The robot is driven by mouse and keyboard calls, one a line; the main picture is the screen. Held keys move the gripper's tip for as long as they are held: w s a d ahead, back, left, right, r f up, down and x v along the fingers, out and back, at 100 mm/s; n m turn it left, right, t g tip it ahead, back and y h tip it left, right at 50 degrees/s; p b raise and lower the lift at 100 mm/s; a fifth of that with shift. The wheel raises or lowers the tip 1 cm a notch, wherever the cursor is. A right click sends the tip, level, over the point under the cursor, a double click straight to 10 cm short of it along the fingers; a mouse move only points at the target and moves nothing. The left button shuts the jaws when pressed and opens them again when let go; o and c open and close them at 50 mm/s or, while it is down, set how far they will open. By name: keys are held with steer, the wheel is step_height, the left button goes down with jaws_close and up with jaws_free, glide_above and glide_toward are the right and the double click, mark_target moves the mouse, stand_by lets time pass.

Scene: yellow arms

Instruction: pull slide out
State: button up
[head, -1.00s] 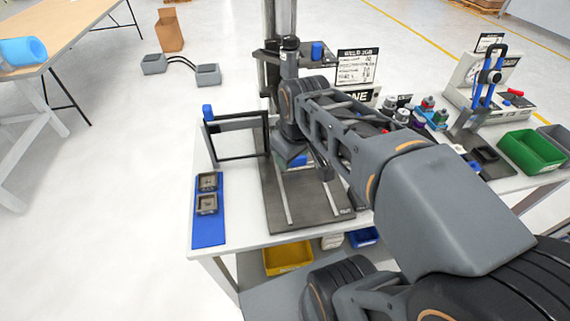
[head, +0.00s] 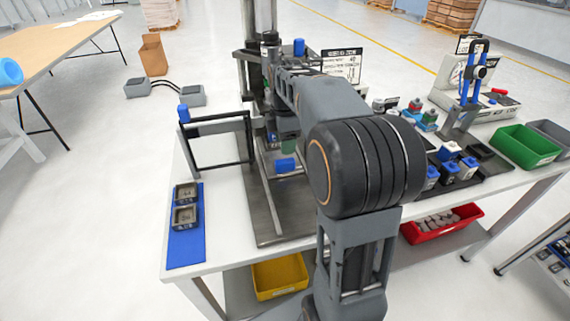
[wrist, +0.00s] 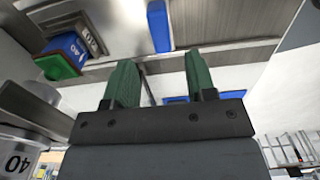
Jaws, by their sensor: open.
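The slide fixture has a dark base plate with metal rails (head: 262,195) under the press column. A blue handle block (head: 285,165) shows at the slide's front end. In the wrist view the blue handle (wrist: 158,25) lies beyond the fingertips, in line with the gap between them. My gripper (wrist: 160,62) has two green fingers, open and empty, apart from the handle. In the head view one green finger (head: 289,146) shows just above the handle; my arm hides the rest.
A black frame with a blue knob (head: 183,113) stands left of the rails. A blue mat (head: 187,245) with two dark square parts lies at the front left. Blue-capped parts and a green bin (head: 525,146) are on the right.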

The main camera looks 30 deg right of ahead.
mark_target(285, 160)
step_height(285, 160, down, 8)
steer(key=shift+r+b, duration=0.1)
steer(key=shift+b, duration=0.35)
jaws_close()
stand_by(0.4)
